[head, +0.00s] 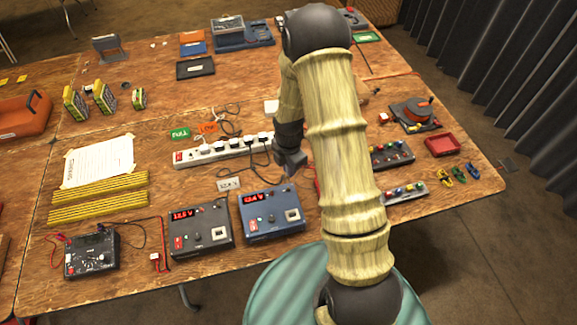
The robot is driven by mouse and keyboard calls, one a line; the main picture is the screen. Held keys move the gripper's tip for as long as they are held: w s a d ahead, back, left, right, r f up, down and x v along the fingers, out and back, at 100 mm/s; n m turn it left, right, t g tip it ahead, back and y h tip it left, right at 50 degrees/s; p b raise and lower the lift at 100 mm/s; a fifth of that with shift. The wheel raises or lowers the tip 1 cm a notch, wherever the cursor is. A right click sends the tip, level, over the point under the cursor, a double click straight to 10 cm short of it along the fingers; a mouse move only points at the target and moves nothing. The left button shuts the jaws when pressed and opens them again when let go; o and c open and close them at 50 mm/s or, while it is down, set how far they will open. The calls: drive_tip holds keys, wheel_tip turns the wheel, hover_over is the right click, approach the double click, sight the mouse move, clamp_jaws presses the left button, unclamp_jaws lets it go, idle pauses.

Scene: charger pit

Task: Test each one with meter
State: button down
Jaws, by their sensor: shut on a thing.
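A black meter (91,252) with dials lies at the front left, with red and black leads beside it. A grey power unit (200,232) with a lit red display reading about 12.6 V stands right of it. A blue power unit (271,215), also lit red, stands beside that one; its digits are unclear. A white power strip (222,152) with several plugs and cables lies behind them. My gripper (291,163) is low over the table, behind the blue unit and near the strip's right end. It is shut on a small dark thing, too obscured to identify.
Yellow-black striped bars (98,197) and a white sheet (97,163) lie at left. A red tray (442,145) and small coloured clips (459,173) are near the right edge. My arm hides part of the table's right middle. Loose cables surround the strip.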

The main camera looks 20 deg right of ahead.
drive_tip(key=shift+w+a+f+b, duration=0.1)
drive_tip(key=shift+w+f+b, duration=0.05)
drive_tip(key=shift+f+b, duration=0.6)
drive_tip(key=f+b, duration=0.1)
drive_tip(key=f, duration=0.1)
drive_tip(key=shift+d+f+b, duration=0.2)
drive_tip(key=shift+f+b, duration=0.15)
drive_tip(key=shift+a+f+b, duration=0.25)
drive_tip(key=shift+f+b, duration=0.3)
drive_tip(key=shift+f, duration=0.3)
drive_tip(key=shift+d, duration=0.15)
drive_tip(key=shift+f+b, duration=0.3)
drive_tip(key=shift+f, duration=0.65)
idle(1.8)
drive_tip(key=c, duration=1.3)
unclamp_jaws()
drive_tip(key=shift+o, duration=0.3)
